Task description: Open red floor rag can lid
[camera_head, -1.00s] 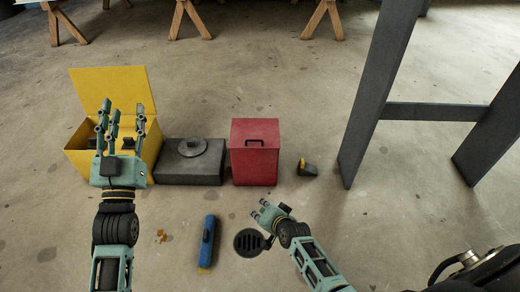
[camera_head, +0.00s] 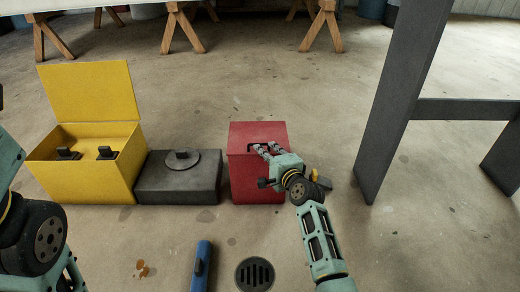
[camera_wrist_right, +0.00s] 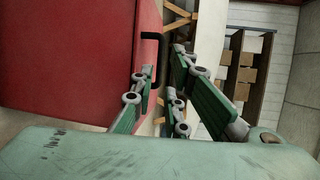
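The red rag can (camera_head: 256,182) stands upright on the floor at the middle of the head view. Its lid (camera_head: 256,131) is shut, and a black handle (camera_head: 267,142) shows at its front edge. My right gripper (camera_head: 267,150) is at this handle, with its fingers apart on either side of it. In the right wrist view, the red can (camera_wrist_right: 75,60) fills the left, and the black handle (camera_wrist_right: 151,36) lies near the tips of my open fingers (camera_wrist_right: 161,70). I cannot tell whether they touch it. My left gripper is outside the head view.
A grey box (camera_head: 178,188) with a round lid and an open yellow box (camera_head: 88,180) stand left of the can. A blue cylinder (camera_head: 201,266) and a floor drain (camera_head: 255,274) lie in front. A dark frame leg (camera_head: 392,110) rises at right.

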